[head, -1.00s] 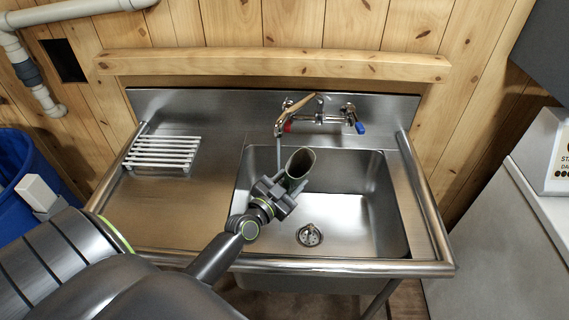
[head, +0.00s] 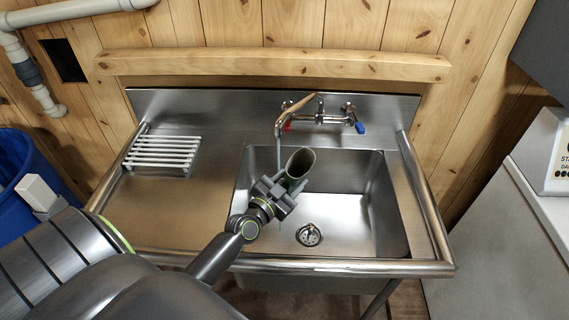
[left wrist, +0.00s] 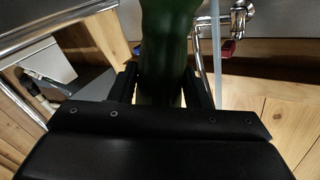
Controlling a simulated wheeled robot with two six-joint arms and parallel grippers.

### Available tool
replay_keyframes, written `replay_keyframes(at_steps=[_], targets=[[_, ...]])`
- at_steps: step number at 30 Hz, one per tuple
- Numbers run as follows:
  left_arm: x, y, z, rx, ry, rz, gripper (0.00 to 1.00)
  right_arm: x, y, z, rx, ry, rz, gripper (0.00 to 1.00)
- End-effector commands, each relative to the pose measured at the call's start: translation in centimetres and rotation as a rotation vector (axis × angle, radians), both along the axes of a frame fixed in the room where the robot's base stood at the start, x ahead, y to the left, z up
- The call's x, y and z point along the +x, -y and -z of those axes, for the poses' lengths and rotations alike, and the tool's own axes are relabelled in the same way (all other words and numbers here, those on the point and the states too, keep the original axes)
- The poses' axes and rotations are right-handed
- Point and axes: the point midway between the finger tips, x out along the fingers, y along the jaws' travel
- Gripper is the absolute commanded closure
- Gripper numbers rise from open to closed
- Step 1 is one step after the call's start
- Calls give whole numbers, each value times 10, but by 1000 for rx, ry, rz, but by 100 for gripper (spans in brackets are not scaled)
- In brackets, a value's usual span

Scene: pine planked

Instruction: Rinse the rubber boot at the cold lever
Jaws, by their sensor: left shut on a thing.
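The rubber boot (head: 300,163), dark green in the left wrist view (left wrist: 168,35), is held tilted over the sink basin with its open top showing. My left gripper (head: 274,192) is shut on it; its fingers also show on both sides of the boot in the left wrist view (left wrist: 170,90). The cold lever (head: 360,127), blue, is at the tap's right end; the red lever (head: 287,126) is at its left. A thin pale stream (head: 278,152) hangs below the spout (head: 292,112), beside the boot; I cannot tell whether it touches. My right gripper is out of view.
The steel sink basin (head: 355,215) has a drain (head: 309,235) and a raised front rail. A white rack (head: 162,152) lies on the left drainboard (head: 180,215), otherwise clear. A blue bin (head: 15,175) stands left and a pale cabinet (head: 510,240) right.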

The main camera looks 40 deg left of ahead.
Motion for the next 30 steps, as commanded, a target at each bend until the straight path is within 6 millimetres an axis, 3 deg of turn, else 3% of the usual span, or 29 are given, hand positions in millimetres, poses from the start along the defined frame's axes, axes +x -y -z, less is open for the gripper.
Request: replay_keyframes(at_steps=[18,30], targets=[[-37,25,-37,-1,0,0,84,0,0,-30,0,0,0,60],[-41,28,-40,-1,1,-1,84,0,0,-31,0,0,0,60]])
